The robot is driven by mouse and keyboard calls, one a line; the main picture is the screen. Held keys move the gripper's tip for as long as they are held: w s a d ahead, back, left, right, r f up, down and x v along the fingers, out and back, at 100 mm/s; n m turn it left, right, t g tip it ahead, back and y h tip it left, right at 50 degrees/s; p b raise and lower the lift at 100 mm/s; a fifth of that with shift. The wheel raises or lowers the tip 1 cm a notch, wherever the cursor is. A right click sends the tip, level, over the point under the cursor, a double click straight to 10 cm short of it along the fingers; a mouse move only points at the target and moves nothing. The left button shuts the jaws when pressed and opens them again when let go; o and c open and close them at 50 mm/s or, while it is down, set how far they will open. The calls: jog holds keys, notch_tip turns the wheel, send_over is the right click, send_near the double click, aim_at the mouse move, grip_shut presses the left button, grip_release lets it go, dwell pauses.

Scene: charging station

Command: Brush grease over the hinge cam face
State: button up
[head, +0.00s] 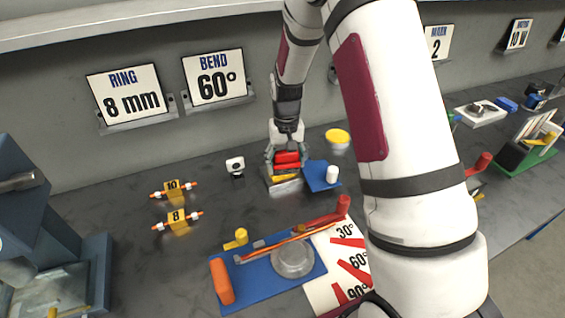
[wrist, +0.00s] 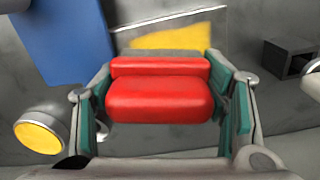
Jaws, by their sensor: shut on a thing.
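My gripper (head: 287,162) is shut on a red block-like handle (wrist: 160,98), likely the brush; it also shows in the head view (head: 287,158). In the wrist view the teal finger pads press on both its sides. Its working end is hidden below it. Just beneath and beyond it is a grey metal block (head: 284,186) with a yellow patch (wrist: 180,37) on top, perhaps the cam face; I cannot tell whether the held tool touches it. A round pot with yellow contents (head: 338,136) stands to its right; it shows at lower left in the wrist view (wrist: 40,137).
A blue plate (head: 315,179) with a white cylinder (head: 332,174) lies right of the block. A small white and black box (head: 235,166) stands left. Gauges marked 10 (head: 173,187) and 8 (head: 177,219) lie farther left. A blue bending jig (head: 240,299) is in front.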

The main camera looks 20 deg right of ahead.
jog(key=shift+o, duration=0.2)
jog(key=shift+d, duration=1.25)
jog(key=shift+o, duration=0.3)
jog(key=shift+r, duration=0.1)
jog(key=shift+a+r, duration=0.15)
jog(key=shift+a, duration=1.15)
jog(key=shift+c, duration=0.5)
jog(key=shift+a, duration=2.65)
jog(key=shift+p, duration=0.3)
jog(key=shift+r+p, duration=1.2)
jog(key=shift+r, duration=1.7)
